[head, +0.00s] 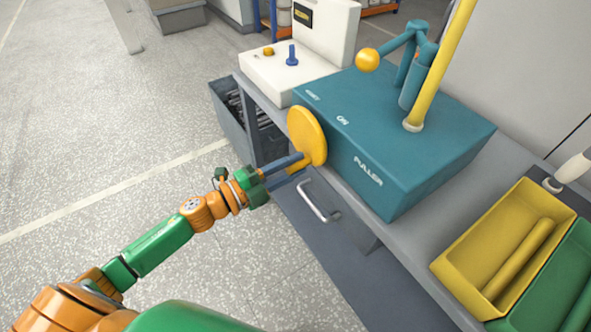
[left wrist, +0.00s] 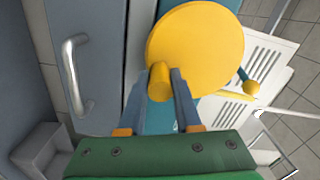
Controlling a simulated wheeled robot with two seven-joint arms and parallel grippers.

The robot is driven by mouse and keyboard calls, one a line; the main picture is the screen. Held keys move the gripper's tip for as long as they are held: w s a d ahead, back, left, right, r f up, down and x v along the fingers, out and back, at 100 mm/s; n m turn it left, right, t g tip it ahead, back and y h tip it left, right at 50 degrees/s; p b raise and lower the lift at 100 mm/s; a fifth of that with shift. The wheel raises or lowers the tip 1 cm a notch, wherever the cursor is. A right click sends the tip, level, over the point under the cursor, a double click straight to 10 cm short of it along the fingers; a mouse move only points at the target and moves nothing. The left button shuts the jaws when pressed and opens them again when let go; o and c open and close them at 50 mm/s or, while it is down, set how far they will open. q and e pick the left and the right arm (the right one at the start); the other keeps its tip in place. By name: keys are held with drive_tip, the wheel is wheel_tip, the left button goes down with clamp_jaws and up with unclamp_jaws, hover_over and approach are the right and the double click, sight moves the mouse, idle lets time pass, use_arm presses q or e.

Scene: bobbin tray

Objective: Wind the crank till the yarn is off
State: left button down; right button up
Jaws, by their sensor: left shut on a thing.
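A yellow crank disc (head: 308,134) stands on the front side of a teal box (head: 410,150) marked "ON" and "PULLER". In the left wrist view the disc (left wrist: 200,45) fills the upper middle, and a short yellow handle (left wrist: 160,84) sticks out from it. My left gripper (head: 300,166) is at the lower part of the disc; its blue-grey fingers (left wrist: 163,80) are shut on the handle from both sides. No yarn can be made out in either view. My right gripper is not in view.
A yellow post (head: 442,65) and a teal arm with a yellow ball (head: 367,60) stand on the box. A white machine (head: 318,45) is behind. A yellow tray (head: 470,245) holding a yellow rod is at the right. A drawer handle (head: 319,203) is below the disc.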

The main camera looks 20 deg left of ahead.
use_arm(q)
drive_tip(key=shift+w+a+f+m+b, duration=0.1)
drive_tip(key=shift+w+a+m+b, duration=0.5)
drive_tip(key=shift+m, duration=0.95)
drive_tip(key=shift+w+a+f+m+b, duration=0.15)
drive_tip(key=shift+a+m+b, duration=0.25)
drive_tip(key=shift+m+b, duration=0.8)
drive_tip(key=shift+w+a+r+m+b, duration=0.1)
drive_tip(key=shift+w+a+m+b, duration=0.4)
drive_tip(key=shift+m, duration=1.35)
drive_tip(key=c, duration=0.6)
unclamp_jaws()
drive_tip(key=shift+a, duration=0.1)
